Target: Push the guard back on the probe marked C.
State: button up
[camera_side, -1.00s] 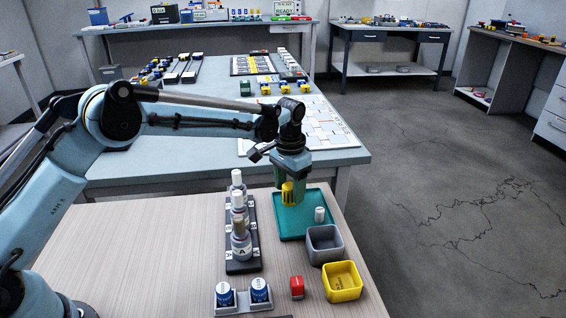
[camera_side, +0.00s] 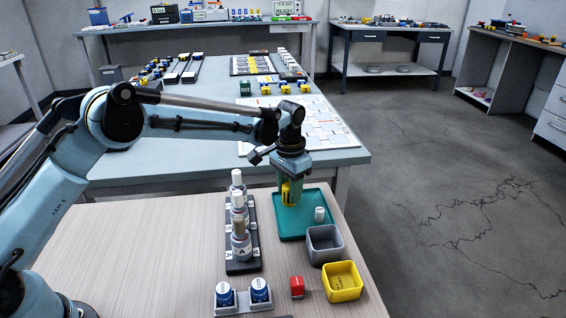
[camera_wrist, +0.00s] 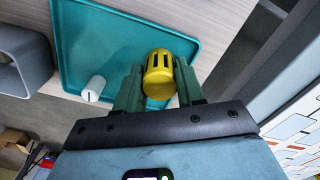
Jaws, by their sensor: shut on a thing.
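My gripper (camera_wrist: 160,85) is shut on a yellow slotted guard (camera_wrist: 158,74) and holds it over the teal tray (camera_wrist: 68,30). In the side view the guard (camera_side: 287,192) shows between the fingers, to the right of the probe rack. The dark rack (camera_side: 243,266) holds several upright probes in a row. The nearest probe (camera_side: 241,247) is marked A and has a brownish top. The probes behind it, such as the far one (camera_side: 237,180), show white tops. I cannot read a C on any of them.
Two blue-labelled jars (camera_side: 260,291) sit in a holder in front of the rack. The wooden table is clear left of the rack.

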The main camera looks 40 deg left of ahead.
jog(key=shift+r, duration=0.15)
jog(key=shift+r, duration=2.35)
notch_tip(320, 180, up, 9)
send_over(236, 171)
jog(key=shift+w+d, duration=0.3)
jog(key=shift+s+a+r, duration=0.15)
jog(key=shift+s+a, duration=0.1)
jog(key=shift+s, duration=0.1)
jog(key=shift+f, duration=1.2)
jog(key=shift+f, duration=2.45)
jog(key=shift+c, duration=0.8)
